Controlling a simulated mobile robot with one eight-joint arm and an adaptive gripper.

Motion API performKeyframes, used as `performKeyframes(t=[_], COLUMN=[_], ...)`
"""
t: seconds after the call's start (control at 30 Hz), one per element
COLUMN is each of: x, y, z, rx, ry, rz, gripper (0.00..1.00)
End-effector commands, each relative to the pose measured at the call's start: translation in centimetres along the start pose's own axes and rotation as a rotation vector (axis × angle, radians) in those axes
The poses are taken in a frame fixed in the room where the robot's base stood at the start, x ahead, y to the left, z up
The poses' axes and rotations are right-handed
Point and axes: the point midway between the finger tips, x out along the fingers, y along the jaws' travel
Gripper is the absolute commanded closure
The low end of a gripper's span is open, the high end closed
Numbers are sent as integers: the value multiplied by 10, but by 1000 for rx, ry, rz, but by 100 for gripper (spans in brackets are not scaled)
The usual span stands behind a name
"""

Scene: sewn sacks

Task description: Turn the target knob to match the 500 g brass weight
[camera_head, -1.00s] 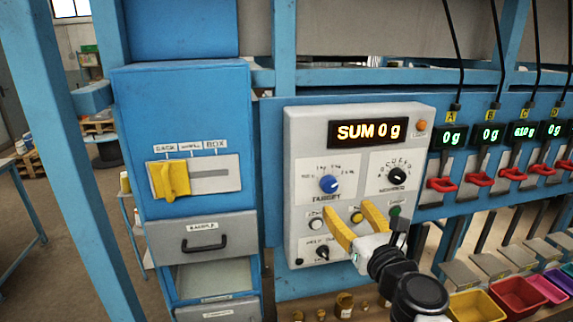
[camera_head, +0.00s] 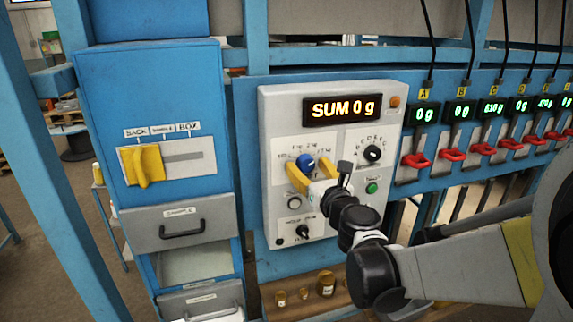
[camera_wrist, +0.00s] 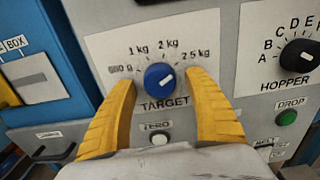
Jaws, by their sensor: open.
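The blue target knob (camera_head: 305,163) is on the grey panel under the SUM 0 g display. In the wrist view the knob (camera_wrist: 159,77) has a white mark pointing right and slightly up, on the 2.5 kg side. Its dial reads about 500 g, 1 kg, 2 kg and 2.5 kg from left to right. My gripper (camera_head: 309,171) is open, its yellow fingers on either side of the knob with gaps between. Brass weights (camera_head: 326,284) stand on the ledge below; I cannot tell which is 500 g.
The hopper knob (camera_head: 372,153) is to the right, with the green drop button (camera_head: 372,188) below it. The zero button (camera_wrist: 159,138) lies just under the target knob. Red levers (camera_head: 415,160) line the right.

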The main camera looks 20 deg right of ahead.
Motion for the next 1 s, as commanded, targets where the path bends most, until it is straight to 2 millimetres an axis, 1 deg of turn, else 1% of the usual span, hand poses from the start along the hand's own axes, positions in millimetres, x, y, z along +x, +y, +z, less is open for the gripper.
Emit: performKeyframes(t=[0.03, 0.07, 0.1, 0.2, 0.47, 0.67, 0.87, 1.0], x=[0, 0, 0, 0, 0, 0, 0, 0], y=[0, 0, 0, 0, 0, 0, 0, 0], z=[0, 0, 0, 0, 0, 0, -1, -1], rx=[0, 0, 0, 0, -5, -54, -176, -297], ry=[0, 0, 0, 0, 0, 0, 0, 0], rz=[0, 0, 0, 0, 1, 1, 1, 1], gripper=[44, 53, 65, 93, 94, 94, 94, 94])
